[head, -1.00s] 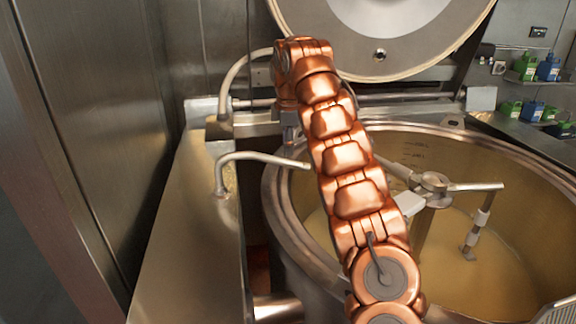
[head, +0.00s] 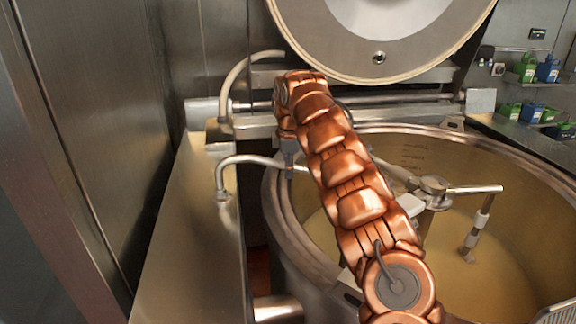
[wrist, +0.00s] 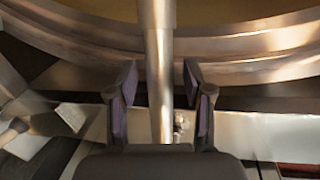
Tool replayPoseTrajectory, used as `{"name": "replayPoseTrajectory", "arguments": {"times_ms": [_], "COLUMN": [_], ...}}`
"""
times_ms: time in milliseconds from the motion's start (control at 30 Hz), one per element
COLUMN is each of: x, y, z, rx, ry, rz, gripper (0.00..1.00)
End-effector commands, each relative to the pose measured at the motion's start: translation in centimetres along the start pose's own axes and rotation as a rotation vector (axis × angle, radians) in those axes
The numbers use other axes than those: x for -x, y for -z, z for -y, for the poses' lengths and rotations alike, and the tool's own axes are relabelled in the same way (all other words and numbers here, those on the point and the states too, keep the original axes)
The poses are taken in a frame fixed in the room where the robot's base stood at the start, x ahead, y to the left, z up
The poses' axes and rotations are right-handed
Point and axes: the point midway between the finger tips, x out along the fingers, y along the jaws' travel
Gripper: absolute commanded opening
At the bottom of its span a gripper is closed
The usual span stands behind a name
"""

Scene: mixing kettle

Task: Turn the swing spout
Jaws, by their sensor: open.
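The swing spout (head: 245,160) is a thin bent metal tube. It rises from the steel counter left of the kettle (head: 283,225), and its free end points right toward the kettle rim. My gripper (head: 289,168) is at the spout's outer part, small and partly hidden by my arm in the head view. In the wrist view the spout (wrist: 160,95) runs between the two dark finger pads of my open gripper (wrist: 160,78). A gap shows on each side of the tube. The spout's tip is hidden behind my arm in the head view.
The kettle's mixing arm (head: 437,187) stands over pale liquid. The raised lid (head: 380,57) is behind my arm. A second curved pipe (head: 232,82) stands behind the spout. A steel wall (head: 90,130) closes off the left. The counter's front (head: 195,260) is clear.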

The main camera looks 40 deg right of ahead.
Motion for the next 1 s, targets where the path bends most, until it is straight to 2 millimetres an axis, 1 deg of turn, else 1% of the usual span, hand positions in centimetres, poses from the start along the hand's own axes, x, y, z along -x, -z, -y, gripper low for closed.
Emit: {"name": "replayPoseTrajectory", "arguments": {"times_ms": [300, 767, 800, 1000], "x": [-0.2, -0.19, -0.19, -0.19], "y": [0.02, 0.03, 0.03, 0.03], "z": [0.03, 0.03, 0.03, 0.03], "rx": [0.001, 0.001, 0.001, 0.001], "ry": [0.001, 0.001, 0.001, 0.001], "rz": [0.0, 0.0, 0.0, 0.0], "gripper": [0.49, 0.02, 0.0, 0.0]}}
